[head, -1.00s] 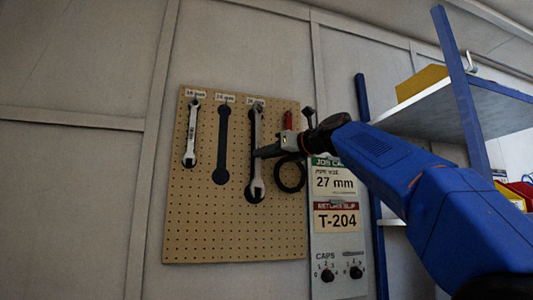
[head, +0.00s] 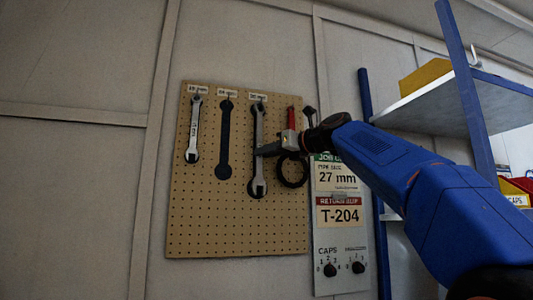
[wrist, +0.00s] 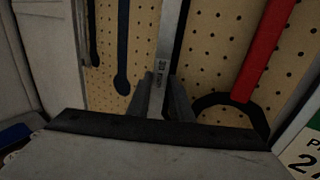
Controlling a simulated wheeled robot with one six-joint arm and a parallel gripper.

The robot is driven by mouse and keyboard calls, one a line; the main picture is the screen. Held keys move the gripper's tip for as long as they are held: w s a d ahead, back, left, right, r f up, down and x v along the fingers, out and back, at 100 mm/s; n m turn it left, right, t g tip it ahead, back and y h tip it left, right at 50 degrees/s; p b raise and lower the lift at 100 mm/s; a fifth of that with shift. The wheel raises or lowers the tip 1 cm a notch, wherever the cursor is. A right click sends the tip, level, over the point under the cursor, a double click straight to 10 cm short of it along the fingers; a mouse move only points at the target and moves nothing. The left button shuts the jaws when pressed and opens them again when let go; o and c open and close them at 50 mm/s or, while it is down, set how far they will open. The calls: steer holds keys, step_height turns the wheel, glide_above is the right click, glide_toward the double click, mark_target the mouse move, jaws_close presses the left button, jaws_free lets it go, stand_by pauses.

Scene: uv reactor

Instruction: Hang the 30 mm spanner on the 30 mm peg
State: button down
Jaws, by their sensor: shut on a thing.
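The 30 mm spanner (head: 258,165) is a grey spanner, upright against the pegboard (head: 215,235), over a dark outline under the right-hand label, which seems to read 30 mm (head: 258,97). Its ring end is at the top, just below the label, and its open jaw is at the bottom. My gripper (head: 261,151) comes from the right and is shut on the handle. The wrist view shows the handle (wrist: 171,40) between my fingers (wrist: 163,98). The peg is hidden or too small to make out, so I cannot tell whether the ring is around it.
A smaller spanner (head: 193,130) hangs at the left, and an empty dark outline (head: 225,140) is in the middle. A red-handled tool with a black ring (head: 292,173) is close to the right of my gripper. A sign panel (head: 338,215) and a blue-posted shelf (head: 425,105) stand farther right.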

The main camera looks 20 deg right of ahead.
steer(key=c, duration=1.5)
jaws_free()
steer(key=v, duration=1.7)
steer(key=shift+s+d, duration=0.1)
steer(key=shift+s, duration=0.1)
steer(key=shift+s, duration=0.1)
